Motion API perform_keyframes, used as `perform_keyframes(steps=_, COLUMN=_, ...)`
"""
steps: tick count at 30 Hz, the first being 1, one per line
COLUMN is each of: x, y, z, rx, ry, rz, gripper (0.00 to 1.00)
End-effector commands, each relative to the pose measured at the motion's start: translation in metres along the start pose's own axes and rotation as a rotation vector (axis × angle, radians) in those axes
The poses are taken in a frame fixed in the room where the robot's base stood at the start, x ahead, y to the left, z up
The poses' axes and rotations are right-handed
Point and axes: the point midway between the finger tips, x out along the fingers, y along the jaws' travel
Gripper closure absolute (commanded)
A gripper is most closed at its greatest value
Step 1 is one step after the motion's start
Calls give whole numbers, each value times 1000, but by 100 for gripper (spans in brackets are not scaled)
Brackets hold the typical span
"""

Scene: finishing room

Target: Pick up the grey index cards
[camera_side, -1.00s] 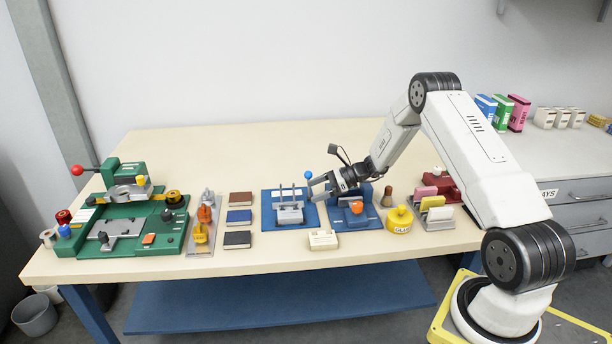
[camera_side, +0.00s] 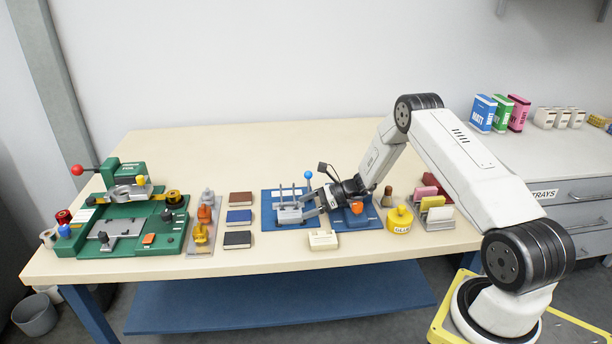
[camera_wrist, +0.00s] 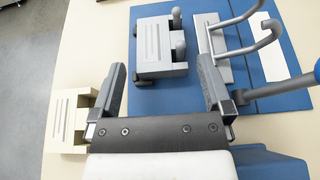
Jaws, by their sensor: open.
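A grey block with a lined top, which looks like the grey index cards (camera_wrist: 150,42), lies on the left blue board, beside small grey posts. It also shows in the side view (camera_side: 288,216). My gripper (camera_wrist: 161,62) is open and empty. In the wrist view its fingers lie to either side of the block's near end, with gaps on both sides. In the side view my gripper (camera_side: 304,206) comes in low from the right. I cannot tell its exact height over the board.
A cream lined block (camera_side: 323,240) lies in front of the boards. Upright grey hooks (camera_wrist: 240,35) rise close to the right finger. The right blue board has an orange knob (camera_side: 357,207). A yellow glue pot (camera_side: 399,220) and a card rack (camera_side: 440,224) stand right; books (camera_side: 239,216) lie left.

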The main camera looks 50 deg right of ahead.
Motion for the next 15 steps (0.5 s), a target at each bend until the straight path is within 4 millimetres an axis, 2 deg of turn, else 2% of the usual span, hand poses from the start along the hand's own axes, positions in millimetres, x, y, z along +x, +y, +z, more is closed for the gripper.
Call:
perform_keyframes(steps=9, x=39, y=0, z=0, rx=-1, ry=1, rz=1, gripper=0)
perform_keyframes(steps=15, x=47, y=0, z=0, rx=0, ry=0, rz=-1, gripper=0)
